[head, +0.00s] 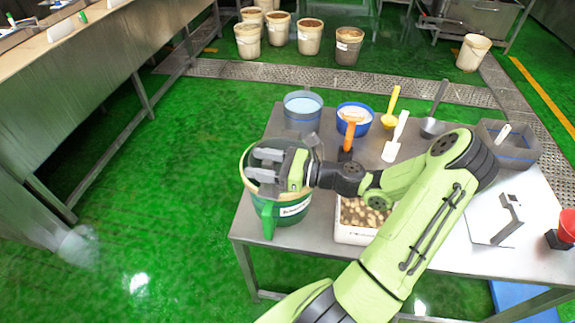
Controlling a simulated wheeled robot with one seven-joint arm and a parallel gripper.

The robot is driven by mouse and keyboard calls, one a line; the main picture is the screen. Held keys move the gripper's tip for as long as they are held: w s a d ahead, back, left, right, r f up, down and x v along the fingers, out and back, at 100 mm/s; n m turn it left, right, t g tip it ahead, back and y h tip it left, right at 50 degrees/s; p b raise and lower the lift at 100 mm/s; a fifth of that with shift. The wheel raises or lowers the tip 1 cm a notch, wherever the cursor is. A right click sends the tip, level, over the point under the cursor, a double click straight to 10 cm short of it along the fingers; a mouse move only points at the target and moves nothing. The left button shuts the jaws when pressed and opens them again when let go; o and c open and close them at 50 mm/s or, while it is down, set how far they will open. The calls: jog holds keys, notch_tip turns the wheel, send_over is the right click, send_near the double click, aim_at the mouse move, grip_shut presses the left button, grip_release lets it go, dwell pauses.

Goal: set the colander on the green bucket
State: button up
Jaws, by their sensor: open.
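The green bucket (293,215) stands at the left front corner of the metal table, with a pale rim and a white label. A round, dark grey, bowl-like piece (266,147) shows at the bucket's mouth behind my gripper; it looks like the colander. A green, handle-like part (264,214) slopes down at the bucket's front left. I cannot tell whether the colander rests on the rim or sits just above it. My gripper (262,165) is over the bucket's mouth with its two grey fingers apart, pointing left. It hides much of the bowl and rim.
A clear blue-rimmed container (303,112), a blue bowl (352,122) and several scoops stand behind. A white tray of brown pieces (350,229) is right of the bucket, partly under my arm. A grey bin (509,150) is at the right. Floor left of the table is clear.

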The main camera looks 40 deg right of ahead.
jog(key=p+v, duration=0.1)
jog(key=v, duration=1.4)
jog(key=shift+s+d, duration=0.2)
jog(key=shift+s, duration=0.1)
jog(key=w+a+n+g+h, duration=0.2)
jog(key=a+n+g+h, duration=0.3)
jog(key=a+n+g, duration=0.85)
jog(key=s+a+r+n+t+h, duration=0.5)
jog(key=s+r+n, duration=0.4)
jog(key=n, duration=0.6)
jog(key=shift+a+r+h, duration=0.5)
jog(key=shift+a+r, duration=0.05)
jog(key=shift+a, duration=0.7)
jog(key=shift+s, duration=0.1)
